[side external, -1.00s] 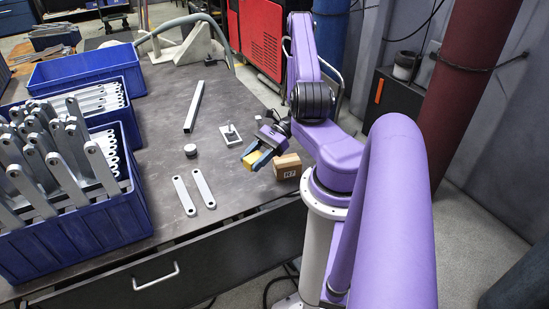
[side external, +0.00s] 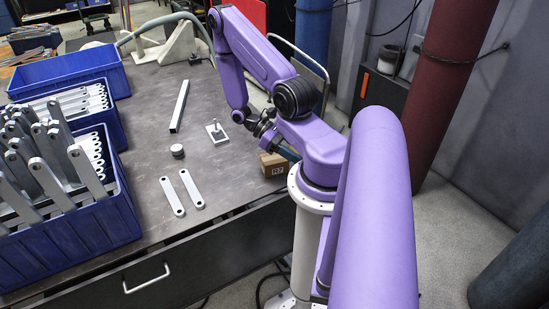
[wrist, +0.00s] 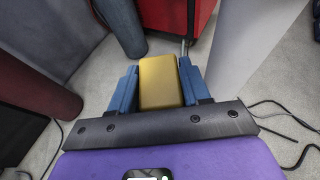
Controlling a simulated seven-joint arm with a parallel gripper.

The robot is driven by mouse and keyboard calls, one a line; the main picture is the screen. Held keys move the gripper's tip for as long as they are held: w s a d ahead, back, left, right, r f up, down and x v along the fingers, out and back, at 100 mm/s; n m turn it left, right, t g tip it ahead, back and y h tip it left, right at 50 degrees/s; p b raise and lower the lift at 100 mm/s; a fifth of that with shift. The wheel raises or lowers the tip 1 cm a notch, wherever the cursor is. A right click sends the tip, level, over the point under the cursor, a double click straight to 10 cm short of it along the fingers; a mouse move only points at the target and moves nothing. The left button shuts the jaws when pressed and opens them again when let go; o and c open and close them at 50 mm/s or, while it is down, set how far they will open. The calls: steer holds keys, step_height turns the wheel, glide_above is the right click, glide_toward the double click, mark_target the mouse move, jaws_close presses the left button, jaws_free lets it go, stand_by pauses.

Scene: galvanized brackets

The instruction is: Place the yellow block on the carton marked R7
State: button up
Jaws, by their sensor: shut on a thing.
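The yellow block (wrist: 160,82) is between the two blue fingers of my gripper (wrist: 158,86) in the wrist view, and my gripper is shut on it. In the side external view the arm hides the block and most of my gripper; a bit of a dark blue finger (side external: 287,153) shows beside the carton. The brown carton marked R7 (side external: 273,166) stands near the table's right edge, its label facing the camera. The gripper is close behind and to the right of it in that view; I cannot tell the exact gap. The carton is not seen in the wrist view.
On the table (side external: 150,145) are a small plate with a post (side external: 216,133), a long metal bar (side external: 180,106), a round grey part (side external: 177,150) and two flat links (side external: 172,196). Blue bins (side external: 115,222) with galvanized brackets fill the left. The wrist view shows floor (wrist: 235,100) beyond.

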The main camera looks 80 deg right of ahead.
steer(key=w+d+n+h, duration=0.3)
steer(key=d+n+h, duration=0.3)
steer(key=h, duration=0.1)
steer(key=n+t+h, duration=0.3)
steer(key=n+h, duration=0.2)
glide_above(275, 157)
step_height(275, 157, down, 2)
step_height(275, 157, down, 4)
steer(key=shift+w+r+n+h, duration=0.1)
steer(key=shift+n+h, duration=0.2)
steer(key=shift+f, duration=2.1)
steer(key=shift+f, duration=0.15)
steer(key=o, duration=1.2)
steer(key=shift+c, duration=0.2)
